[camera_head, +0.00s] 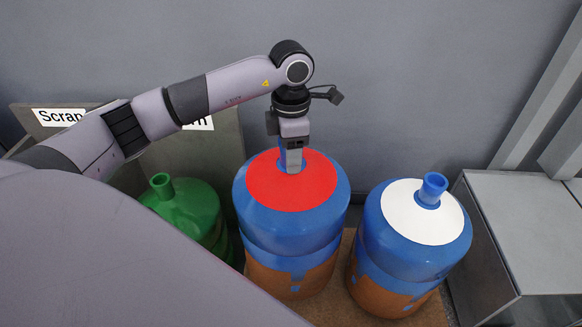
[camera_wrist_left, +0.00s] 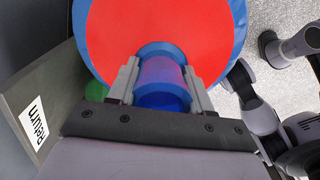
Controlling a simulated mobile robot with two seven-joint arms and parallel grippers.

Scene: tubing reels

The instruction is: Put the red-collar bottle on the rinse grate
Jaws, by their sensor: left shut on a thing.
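The red-collar bottle (camera_head: 290,228) is a large blue jug with a red disc around its neck and an orange-brown lower part. It stands upright in the middle of the head view, between two other bottles. My left gripper (camera_head: 292,165) points down over it and is shut on its blue neck. In the left wrist view the two fingers of my left gripper (camera_wrist_left: 160,85) lie on either side of the blue neck, with the red collar (camera_wrist_left: 150,25) around it. My right gripper is not in view. I cannot make out a rinse grate.
A green bottle (camera_head: 180,212) stands to the left and a white-collar blue bottle (camera_head: 413,250) close to the right. Behind the green bottle is a grey bin with labels, one reading "Scrap" (camera_head: 58,116). A grey metal box (camera_head: 535,230) stands at the far right.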

